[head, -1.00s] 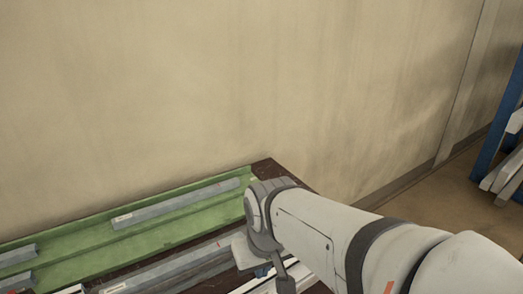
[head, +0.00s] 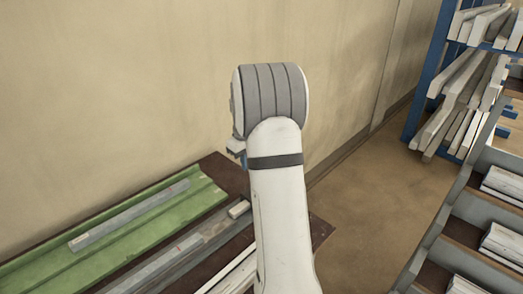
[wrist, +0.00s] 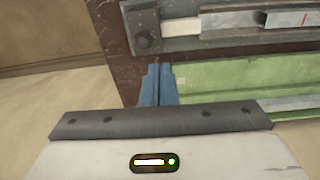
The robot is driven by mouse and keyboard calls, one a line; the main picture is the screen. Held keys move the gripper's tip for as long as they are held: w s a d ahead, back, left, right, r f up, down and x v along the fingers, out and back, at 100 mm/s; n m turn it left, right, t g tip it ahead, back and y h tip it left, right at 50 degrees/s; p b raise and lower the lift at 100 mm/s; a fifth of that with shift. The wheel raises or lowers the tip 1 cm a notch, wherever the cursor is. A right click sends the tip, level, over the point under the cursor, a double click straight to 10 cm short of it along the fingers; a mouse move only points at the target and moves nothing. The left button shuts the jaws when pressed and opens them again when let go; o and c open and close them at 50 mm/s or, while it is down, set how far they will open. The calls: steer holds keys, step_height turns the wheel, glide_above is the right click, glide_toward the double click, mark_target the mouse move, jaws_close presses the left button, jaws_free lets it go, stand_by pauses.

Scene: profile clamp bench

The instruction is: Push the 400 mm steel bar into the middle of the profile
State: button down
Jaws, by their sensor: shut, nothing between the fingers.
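A grey profile (head: 152,272) lies along the dark bench, and it crosses the top of the wrist view (wrist: 232,24). A grey steel bar with a red mark (wrist: 291,19) lies in it. Its length cannot be read. A small pale block (head: 238,209) sits at the profile's far end. My gripper (wrist: 158,70) has blue fingers pressed together with nothing between them. They appear above the bench end, beside the end of the green tray (wrist: 222,74) and apart from the red-marked bar. In the head view my arm hides most of the gripper.
Another grey bar (head: 130,215) lies in the green tray (head: 205,199). A wall stands behind the bench. A blue rack (head: 426,80) with pale lengths stands at right, with more shelving in front. Open floor (head: 370,190) lies between.

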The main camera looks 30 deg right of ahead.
steer(key=w+d+f+p, duration=0.1)
steer(key=d+f, duration=0.3)
steer(key=d, duration=0.4)
steer(key=shift+w+d+p, duration=0.2)
steer(key=shift+w+p, duration=0.2)
steer(key=shift+w, duration=0.15)
steer(key=shift+f, duration=0.15)
